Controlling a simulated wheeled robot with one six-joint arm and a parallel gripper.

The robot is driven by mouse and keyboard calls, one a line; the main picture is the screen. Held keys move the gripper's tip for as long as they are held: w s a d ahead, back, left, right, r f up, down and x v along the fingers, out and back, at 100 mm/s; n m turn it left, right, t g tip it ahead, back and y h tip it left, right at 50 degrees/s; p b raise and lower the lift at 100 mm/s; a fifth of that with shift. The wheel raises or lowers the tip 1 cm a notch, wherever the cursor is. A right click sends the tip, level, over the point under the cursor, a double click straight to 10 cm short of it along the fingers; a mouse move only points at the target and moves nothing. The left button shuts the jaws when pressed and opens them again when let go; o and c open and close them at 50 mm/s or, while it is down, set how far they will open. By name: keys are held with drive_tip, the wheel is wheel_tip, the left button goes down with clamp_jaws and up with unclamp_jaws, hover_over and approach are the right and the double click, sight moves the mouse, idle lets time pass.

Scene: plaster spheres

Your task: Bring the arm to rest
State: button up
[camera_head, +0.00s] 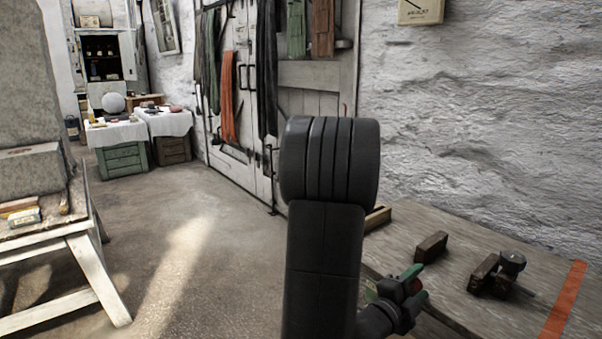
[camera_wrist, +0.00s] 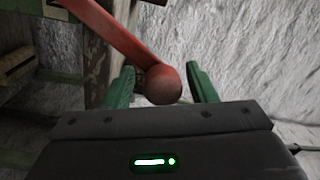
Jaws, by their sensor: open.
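My gripper (camera_head: 414,285) is low at the right of my dark arm in the head view, beside the near edge of the wooden bench (camera_head: 460,235). Its two green fingers are apart in the wrist view (camera_wrist: 160,80). A red bar with a rounded knob end (camera_wrist: 163,84) lies between or just beyond the fingers there. I cannot tell whether they touch it. A bit of red also shows between the fingers in the head view. My arm stands upright in the middle of the head view and hides part of the bench and door.
A wooden block (camera_head: 431,247) and a dark wooden piece with a round knob (camera_head: 497,273) are on the bench, with an orange strip (camera_head: 563,303) at right. A white-legged stand (camera_head: 95,280) is at left. Open floor (camera_head: 190,240) lies between. A rough white wall (camera_head: 480,120) rises behind.

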drive_tip(key=r+v, duration=0.1)
drive_tip(key=v, duration=1.2)
drive_tip(key=x, duration=0.9)
drive_tip(key=f+x, duration=0.1)
drive_tip(key=x, duration=0.4)
drive_tip(key=shift+d, duration=0.2)
drive_tip(key=shift+w+a+r+p, duration=0.25)
drive_tip(key=shift+a+r+p, duration=0.1)
drive_tip(key=shift+p, duration=0.35)
drive_tip(key=shift+w+a+n+p, duration=0.2)
drive_tip(key=shift+w+n+p, duration=0.05)
drive_tip(key=shift+n+p, duration=0.2)
drive_tip(key=shift+a, duration=0.1)
